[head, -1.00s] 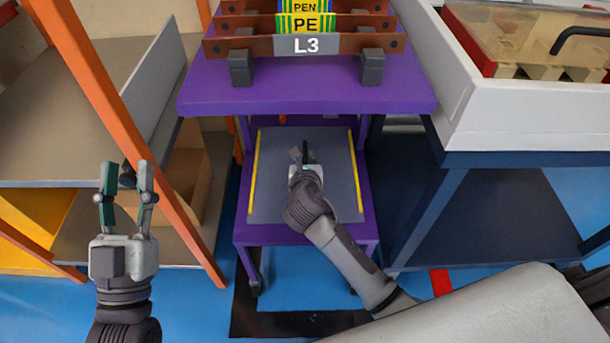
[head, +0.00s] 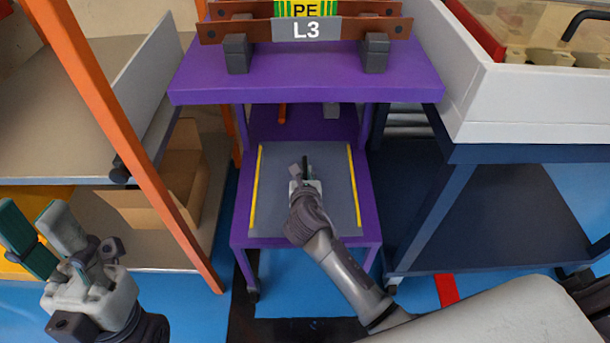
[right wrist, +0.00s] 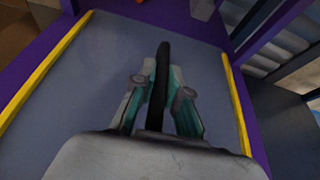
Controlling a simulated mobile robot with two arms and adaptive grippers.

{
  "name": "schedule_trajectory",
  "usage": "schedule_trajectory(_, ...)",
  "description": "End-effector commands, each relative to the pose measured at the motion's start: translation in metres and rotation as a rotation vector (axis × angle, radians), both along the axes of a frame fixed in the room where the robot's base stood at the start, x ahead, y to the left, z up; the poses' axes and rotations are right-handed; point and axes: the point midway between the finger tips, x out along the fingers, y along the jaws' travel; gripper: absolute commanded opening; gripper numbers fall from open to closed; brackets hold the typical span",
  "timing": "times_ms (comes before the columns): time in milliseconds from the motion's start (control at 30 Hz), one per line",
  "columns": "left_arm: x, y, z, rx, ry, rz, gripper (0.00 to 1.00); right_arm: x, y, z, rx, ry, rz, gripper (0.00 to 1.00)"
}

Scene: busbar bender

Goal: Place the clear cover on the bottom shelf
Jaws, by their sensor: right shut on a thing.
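The purple cart's bottom shelf (head: 240,235) carries a flat grey panel with a yellow strip along each side. My right gripper (head: 304,172) is over the middle of this panel. In the right wrist view its fingers (right wrist: 160,97) are closed around an upright black handle (right wrist: 160,65), which I take as the clear cover's handle. The cover's see-through sheet is hard to tell from the grey panel, so I cannot tell whether it touches the shelf. My left gripper (head: 38,215) is open and empty at the lower left.
The purple top shelf (head: 305,85) overhangs the back of the bottom shelf and bears bars labelled PE and L3. An orange post (head: 130,130) and a cardboard box (head: 155,205) stand left. A white-walled tray on a dark blue frame (head: 440,205) is right.

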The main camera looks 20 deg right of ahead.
Motion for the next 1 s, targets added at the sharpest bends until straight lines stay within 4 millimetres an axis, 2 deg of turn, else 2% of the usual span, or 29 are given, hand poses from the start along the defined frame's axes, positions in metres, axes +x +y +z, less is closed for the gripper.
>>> schedule_trajectory(333, 0.000, 0.000, 0.001, 0.000, 0.001, 0.000, 0.40, 0.001, 0.000, -0.001, -0.001, -0.003, 0.000, 0.00)
schedule_trajectory(367, 0.000, 0.000, 0.001, 0.000, 0.001, 0.000, 0.40, 0.000, 0.000, -0.002, 0.000, 0.000, -0.001, 0.19)
schedule_trajectory(500, 0.000, 0.000, 0.001, 0.000, 0.001, 0.000, 0.40, 0.000, 0.000, -0.002, 0.000, 0.000, -0.001, 0.39)
schedule_trajectory(867, 0.000, 0.000, 0.001, 0.000, 0.002, -0.001, 0.40, -0.001, 0.000, 0.002, 0.001, 0.000, 0.000, 0.39)
schedule_trajectory(1000, 0.019, -0.004, 0.002, 0.033, 0.102, 0.007, 0.40, -0.011, 0.003, 0.007, -0.001, 0.001, -0.001, 0.39)
